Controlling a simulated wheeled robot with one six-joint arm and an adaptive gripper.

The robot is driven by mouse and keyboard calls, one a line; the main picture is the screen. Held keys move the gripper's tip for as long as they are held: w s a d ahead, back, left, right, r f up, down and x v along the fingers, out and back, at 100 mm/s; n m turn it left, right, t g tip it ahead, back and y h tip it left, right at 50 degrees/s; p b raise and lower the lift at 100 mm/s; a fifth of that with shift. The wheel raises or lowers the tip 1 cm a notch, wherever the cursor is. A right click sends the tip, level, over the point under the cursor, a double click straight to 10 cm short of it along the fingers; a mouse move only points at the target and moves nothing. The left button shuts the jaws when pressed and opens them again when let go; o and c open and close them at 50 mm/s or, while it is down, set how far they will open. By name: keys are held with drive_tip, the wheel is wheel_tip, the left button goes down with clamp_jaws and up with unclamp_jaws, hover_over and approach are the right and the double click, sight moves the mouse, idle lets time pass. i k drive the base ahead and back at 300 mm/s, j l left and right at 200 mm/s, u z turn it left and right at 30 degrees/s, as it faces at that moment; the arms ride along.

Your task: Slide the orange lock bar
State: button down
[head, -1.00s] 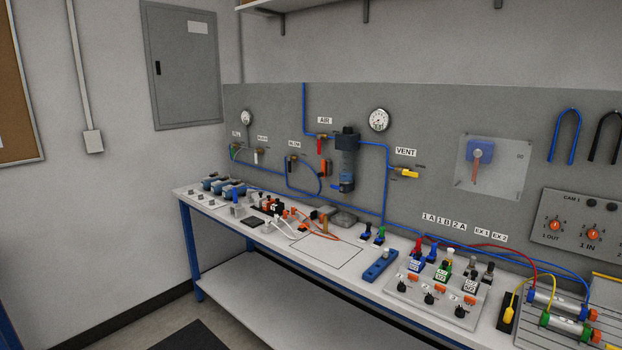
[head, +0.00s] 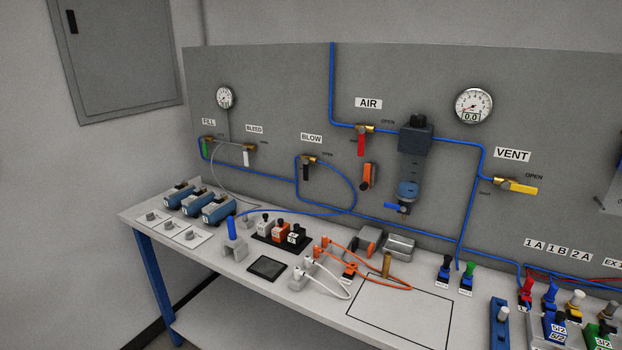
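An orange bar (head: 369,176), which looks like the lock bar, sits upright and slightly tilted on a dark mount on the grey wall panel. It is just below and right of the AIR valve's red handle (head: 361,145), which hangs down. The grey-blue filter unit (head: 415,140) is close on its right. I cannot tell whether the bar touches the handle. My gripper is not in view.
A white-topped bench (head: 210,262) runs below the panel, with blue units (head: 218,208), orange and white cables (head: 375,281) and small coloured valves (head: 467,275) on it. Blue tubing (head: 332,85) crosses the panel. A grey wall cabinet (head: 130,55) is at upper left.

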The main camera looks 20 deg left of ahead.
sight(364, 185)
drive_tip(key=i+j+u, duration=0.1)
drive_tip(key=i+j, duration=0.2)
drive_tip(key=j, duration=0.2)
drive_tip(key=i+j+u, duration=0.1)
drive_tip(key=i+j, duration=0.2)
drive_tip(key=j, duration=0.15)
